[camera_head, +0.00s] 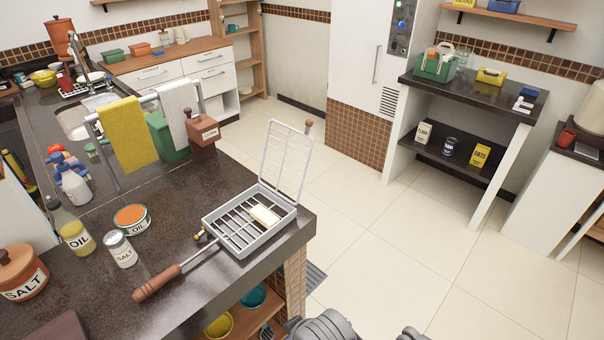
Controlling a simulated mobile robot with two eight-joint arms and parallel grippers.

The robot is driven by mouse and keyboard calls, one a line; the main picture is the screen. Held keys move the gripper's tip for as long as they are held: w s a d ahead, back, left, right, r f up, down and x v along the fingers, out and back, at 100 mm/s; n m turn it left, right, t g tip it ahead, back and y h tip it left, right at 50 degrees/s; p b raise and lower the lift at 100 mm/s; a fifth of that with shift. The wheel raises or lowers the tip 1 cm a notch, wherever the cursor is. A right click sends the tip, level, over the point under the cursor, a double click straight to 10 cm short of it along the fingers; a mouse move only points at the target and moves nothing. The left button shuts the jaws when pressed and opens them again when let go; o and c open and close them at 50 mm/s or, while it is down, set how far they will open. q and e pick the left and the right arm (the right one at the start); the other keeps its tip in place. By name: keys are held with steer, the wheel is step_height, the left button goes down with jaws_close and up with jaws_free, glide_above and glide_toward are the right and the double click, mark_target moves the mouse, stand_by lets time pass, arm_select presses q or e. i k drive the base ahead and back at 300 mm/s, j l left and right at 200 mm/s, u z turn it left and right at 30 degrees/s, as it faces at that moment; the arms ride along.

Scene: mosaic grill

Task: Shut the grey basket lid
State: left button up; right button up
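The grey basket (212,226) lies on the dark counter near its right corner. It is a shallow wire grill basket with a wooden handle (157,283) pointing to the lower left. Its grey lid (287,158) stands open, raised nearly upright at the basket's back right side, with a small brown knob (309,126) at its top. A pale block-shaped item (265,215) lies inside the basket. Dark grey parts of my own body show at the bottom edge, well below the basket. No gripper fingers are visible.
Open tiled floor (400,240) lies to the right.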

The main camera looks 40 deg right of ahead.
mark_target(308, 123)
steer(key=k+j+z, duration=0.1)
steer(key=z, duration=1.1)
steer(key=k+l, duration=0.05)
